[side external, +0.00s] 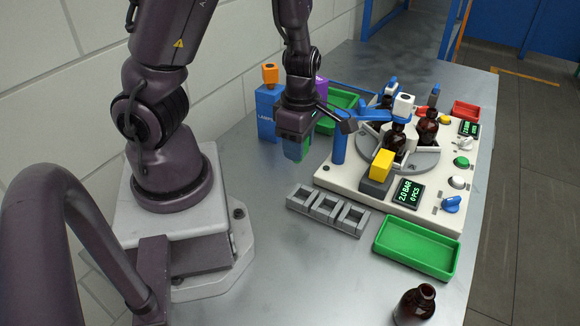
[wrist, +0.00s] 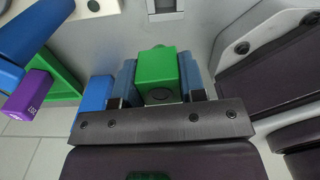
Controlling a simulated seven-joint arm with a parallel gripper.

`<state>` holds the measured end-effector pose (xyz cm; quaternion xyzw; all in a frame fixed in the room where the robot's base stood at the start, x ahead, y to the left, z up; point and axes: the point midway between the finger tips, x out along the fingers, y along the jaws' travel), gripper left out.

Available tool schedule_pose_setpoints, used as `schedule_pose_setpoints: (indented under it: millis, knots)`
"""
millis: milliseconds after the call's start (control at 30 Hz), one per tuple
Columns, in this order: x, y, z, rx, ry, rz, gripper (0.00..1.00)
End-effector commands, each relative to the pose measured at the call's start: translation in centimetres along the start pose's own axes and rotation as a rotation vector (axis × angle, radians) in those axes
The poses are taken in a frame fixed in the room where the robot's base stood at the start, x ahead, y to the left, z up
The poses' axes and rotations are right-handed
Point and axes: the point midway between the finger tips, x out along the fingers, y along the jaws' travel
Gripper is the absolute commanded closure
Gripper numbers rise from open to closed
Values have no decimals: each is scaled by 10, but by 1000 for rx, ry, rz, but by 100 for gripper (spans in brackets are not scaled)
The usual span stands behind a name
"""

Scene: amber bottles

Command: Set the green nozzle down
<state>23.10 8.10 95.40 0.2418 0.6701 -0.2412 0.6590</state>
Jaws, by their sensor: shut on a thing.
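The green nozzle (wrist: 157,70) is a green block held between the two blue fingers of my gripper (wrist: 157,82) in the wrist view. In the side view my gripper (side external: 297,152) points down over the metal table, left of the white machine, and a sliver of the green nozzle (side external: 306,147) shows beside a blue finger. The nozzle appears to be above the table, not touching anything else. A grey rack (side external: 325,211) with three square slots lies nearer the camera, right of my gripper; one slot shows at the top of the wrist view (wrist: 165,9).
The white machine (side external: 330,180) carries a turntable with amber bottles and a blue post beside my gripper. A blue labels box (side external: 268,115) and a purple box (side external: 320,90) stand behind. A green tray (side external: 418,248) and a loose amber bottle (side external: 414,306) are at the front.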

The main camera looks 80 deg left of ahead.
Motion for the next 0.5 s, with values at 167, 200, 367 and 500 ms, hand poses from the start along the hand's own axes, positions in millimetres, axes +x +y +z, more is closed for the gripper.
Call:
schedule_pose_setpoints:
  millis: [167, 200, 367, 500]
  knots:
    - [11, 27, -41, -357, 18, -6, 85]
    - [14, 33, -50, -490, 20, -7, 85]
    - [23, 49, -74, -986, 13, -8, 85]
    - [26, 56, -75, -1266, -2, -7, 85]
